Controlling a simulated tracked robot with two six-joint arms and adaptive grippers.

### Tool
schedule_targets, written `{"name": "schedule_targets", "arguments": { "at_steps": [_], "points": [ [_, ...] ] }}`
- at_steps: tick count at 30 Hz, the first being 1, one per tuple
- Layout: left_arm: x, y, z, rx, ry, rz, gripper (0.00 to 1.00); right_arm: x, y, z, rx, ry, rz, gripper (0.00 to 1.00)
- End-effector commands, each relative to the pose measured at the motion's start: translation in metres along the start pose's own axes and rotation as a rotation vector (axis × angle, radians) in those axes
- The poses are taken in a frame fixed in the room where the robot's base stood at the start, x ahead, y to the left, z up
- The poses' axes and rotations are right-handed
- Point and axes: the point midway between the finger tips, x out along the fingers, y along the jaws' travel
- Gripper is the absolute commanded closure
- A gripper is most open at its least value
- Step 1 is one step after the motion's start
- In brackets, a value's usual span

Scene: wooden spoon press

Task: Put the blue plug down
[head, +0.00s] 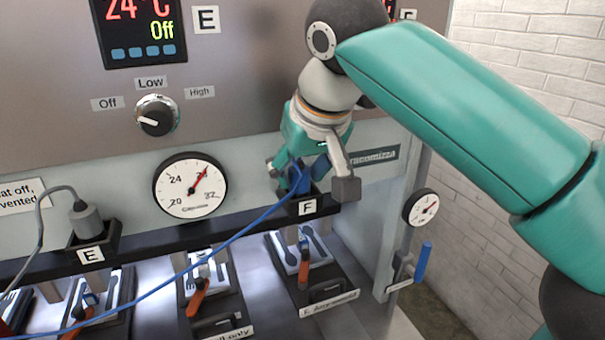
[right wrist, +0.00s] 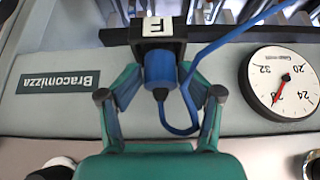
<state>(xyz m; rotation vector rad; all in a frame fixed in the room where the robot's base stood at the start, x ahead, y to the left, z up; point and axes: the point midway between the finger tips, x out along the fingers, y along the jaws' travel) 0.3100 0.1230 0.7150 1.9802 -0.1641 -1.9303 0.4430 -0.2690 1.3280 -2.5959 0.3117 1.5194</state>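The blue plug (head: 299,179) sits in the black holder marked F (head: 308,207) on the dark rail, its blue cable running down to the left. In the right wrist view the plug (right wrist: 159,72) shows at the F holder (right wrist: 157,30), with its cable looping beside it. My right gripper (head: 311,178) is open around the plug. In the right wrist view its two fingertips (right wrist: 160,95) stand wide apart, one on each side, with gaps to the plug. How deep the plug sits is hidden. My left gripper is not in view.
A grey plug (head: 86,223) stands in the E holder (head: 91,255) at the left. A dial gauge (head: 190,186) and a knob (head: 157,115) are on the press front. Below the rail (head: 190,233) are trays with orange-handled tools. A blue lever (head: 422,262) is at the right.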

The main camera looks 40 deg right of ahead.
Motion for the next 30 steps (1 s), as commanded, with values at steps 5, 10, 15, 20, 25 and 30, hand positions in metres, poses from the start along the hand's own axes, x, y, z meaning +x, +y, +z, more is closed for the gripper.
{"name": "schedule_targets", "arguments": {
  "at_steps": [5,10,15,20,25,30],
  "points": [
    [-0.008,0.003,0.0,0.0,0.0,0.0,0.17,-0.039,-0.001,-0.002,-0.001,0.009,-0.006,0.43],
    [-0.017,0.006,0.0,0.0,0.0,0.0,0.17,-0.077,-0.001,-0.002,0.0,0.01,-0.006,0.43],
    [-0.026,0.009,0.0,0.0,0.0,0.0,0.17,-0.105,0.0,-0.002,0.0,0.009,-0.004,0.43],
    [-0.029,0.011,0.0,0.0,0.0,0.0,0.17,-0.117,0.0,-0.001,0.0,0.009,-0.003,0.43],
    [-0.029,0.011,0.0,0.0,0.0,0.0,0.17,-0.118,0.001,0.0,0.001,0.008,-0.002,0.43],
    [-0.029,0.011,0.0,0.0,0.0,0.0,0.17,-0.118,0.001,0.0,0.001,0.008,-0.002,0.43]
  ]
}}
